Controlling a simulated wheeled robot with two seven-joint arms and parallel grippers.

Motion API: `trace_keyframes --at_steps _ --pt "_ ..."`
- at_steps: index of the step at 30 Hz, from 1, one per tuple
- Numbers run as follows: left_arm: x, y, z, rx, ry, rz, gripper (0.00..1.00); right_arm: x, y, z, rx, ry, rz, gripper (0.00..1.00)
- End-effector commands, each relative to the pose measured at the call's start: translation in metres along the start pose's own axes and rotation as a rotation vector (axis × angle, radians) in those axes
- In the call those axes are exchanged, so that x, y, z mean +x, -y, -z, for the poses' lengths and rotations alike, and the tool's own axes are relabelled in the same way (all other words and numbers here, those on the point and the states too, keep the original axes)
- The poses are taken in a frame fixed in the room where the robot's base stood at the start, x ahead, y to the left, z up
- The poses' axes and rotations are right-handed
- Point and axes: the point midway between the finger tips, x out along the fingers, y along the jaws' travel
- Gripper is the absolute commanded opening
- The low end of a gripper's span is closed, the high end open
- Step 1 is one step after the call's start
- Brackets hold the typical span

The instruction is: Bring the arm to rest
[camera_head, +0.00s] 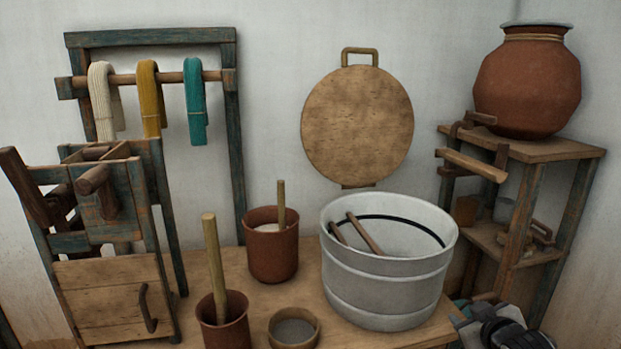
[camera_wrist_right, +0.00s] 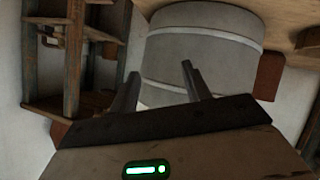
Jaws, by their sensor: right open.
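My right gripper (camera_head: 500,328) shows at the lower right corner of the head view, partly cut off by the frame, beside the table's right end and below the corner shelf. In the right wrist view my right gripper (camera_wrist_right: 158,82) has its two fingers apart with nothing between them. The grey-white tub (camera_wrist_right: 203,45) fills the view behind the fingers, apart from them as far as I can tell. My left gripper is in neither view.
The tub (camera_head: 388,280) holds sticks and stands on the wooden table (camera_head: 250,275) with brown pots (camera_head: 272,252) (camera_head: 223,335) and a small bowl (camera_head: 293,330). A corner shelf (camera_head: 560,150) bears a large clay pot (camera_head: 528,85). A wooden frame (camera_head: 110,270) stands left.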

Motion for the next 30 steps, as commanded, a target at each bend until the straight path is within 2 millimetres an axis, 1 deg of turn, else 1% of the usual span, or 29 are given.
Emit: trace_keyframes --at_steps 1,2,3,5,6,9,12,15,18,22,23,24,30 --pt "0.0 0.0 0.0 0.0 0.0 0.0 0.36 -0.01 0.038 -0.018 0.012 0.014 0.061 0.48" --pt "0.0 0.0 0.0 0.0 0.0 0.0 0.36 -0.018 0.058 -0.027 0.02 0.019 0.094 0.48" --pt "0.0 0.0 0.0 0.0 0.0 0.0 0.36 -0.029 0.085 -0.037 0.033 0.027 0.138 0.48" --pt "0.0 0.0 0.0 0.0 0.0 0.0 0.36 -0.048 0.122 -0.052 0.059 0.038 0.2 0.48" --pt "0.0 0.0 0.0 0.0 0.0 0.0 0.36 -0.062 0.143 -0.06 0.078 0.045 0.237 0.48" --pt "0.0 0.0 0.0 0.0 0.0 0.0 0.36 -0.095 0.187 -0.075 0.127 0.061 0.314 0.48" --pt "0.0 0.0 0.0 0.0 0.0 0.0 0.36 -0.126 0.219 -0.083 0.178 0.075 0.373 0.48" --pt "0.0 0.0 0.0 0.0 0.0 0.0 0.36 -0.155 0.244 -0.088 0.23 0.09 0.42 0.48" --pt "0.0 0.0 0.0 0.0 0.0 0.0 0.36 -0.184 0.263 -0.091 0.285 0.104 0.459 0.48" --pt "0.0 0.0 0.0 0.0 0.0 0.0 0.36 -0.219 0.283 -0.09 0.361 0.124 0.498 0.48" --pt "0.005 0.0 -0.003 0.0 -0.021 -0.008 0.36 -0.213 0.285 -0.092 0.363 0.098 0.499 0.48" --pt "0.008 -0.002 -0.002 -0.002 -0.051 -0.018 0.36 -0.209 0.286 -0.091 0.368 0.065 0.503 0.48" --pt "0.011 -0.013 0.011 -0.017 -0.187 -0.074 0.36 -0.209 0.293 -0.075 0.416 -0.072 0.531 0.48"
